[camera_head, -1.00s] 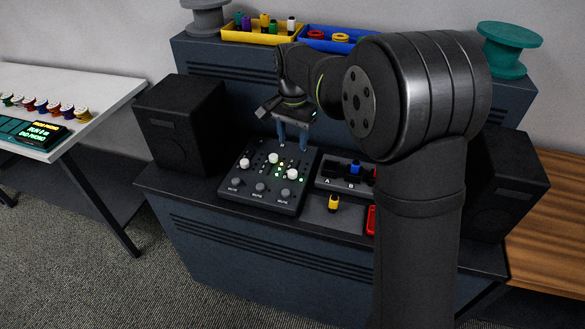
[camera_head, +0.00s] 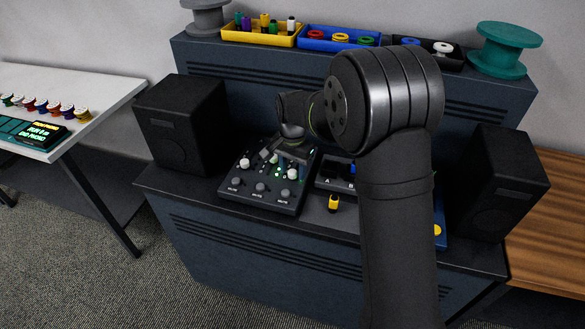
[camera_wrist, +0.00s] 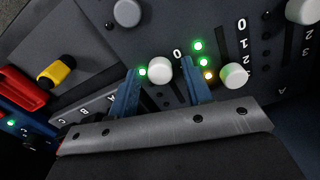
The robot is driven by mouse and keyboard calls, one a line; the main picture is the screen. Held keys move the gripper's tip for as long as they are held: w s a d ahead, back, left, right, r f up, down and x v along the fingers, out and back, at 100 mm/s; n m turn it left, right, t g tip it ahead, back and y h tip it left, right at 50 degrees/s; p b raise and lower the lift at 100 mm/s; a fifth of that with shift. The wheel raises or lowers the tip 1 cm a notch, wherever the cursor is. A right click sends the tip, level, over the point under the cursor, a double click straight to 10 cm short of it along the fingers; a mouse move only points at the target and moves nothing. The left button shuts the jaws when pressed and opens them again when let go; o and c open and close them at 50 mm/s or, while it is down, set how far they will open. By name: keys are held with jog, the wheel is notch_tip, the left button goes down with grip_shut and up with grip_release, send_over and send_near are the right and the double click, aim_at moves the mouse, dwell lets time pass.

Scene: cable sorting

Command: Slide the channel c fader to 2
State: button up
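The mixer panel (camera_head: 235,190) carries white fader knobs. In the wrist view, the channel C knob (camera_wrist: 159,70) sits between my gripper's two blue fingers (camera_wrist: 162,80), with a small gap seen on each side. My gripper is open around it. A printed 0 shows just beside this knob; the rest of its scale is hidden behind a finger. The channel B knob (camera_wrist: 233,75) lies right of the fingers, and another white knob (camera_wrist: 302,10) is at the top right corner. In the head view my gripper (camera_head: 290,157) is low over the mixer's right part.
Lit lamps (camera_wrist: 203,62) stand between the B and C tracks. A grey mute button (camera_wrist: 127,12) is above the C knob. A switch box with a yellow lever (camera_wrist: 57,71) and a red part (camera_wrist: 20,90) lie left. Black speakers (camera_head: 180,125) flank the mixer.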

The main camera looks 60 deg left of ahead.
grip_shut()
jog(key=shift+w+a, duration=1.65)
jog(key=shift+a, duration=0.05)
jog(key=shift+o, duration=0.7)
grip_release()
jog(key=shift+r, duration=0.1)
notch_tip(320, 180, up, 17)
jog(key=shift+r, duration=0.15)
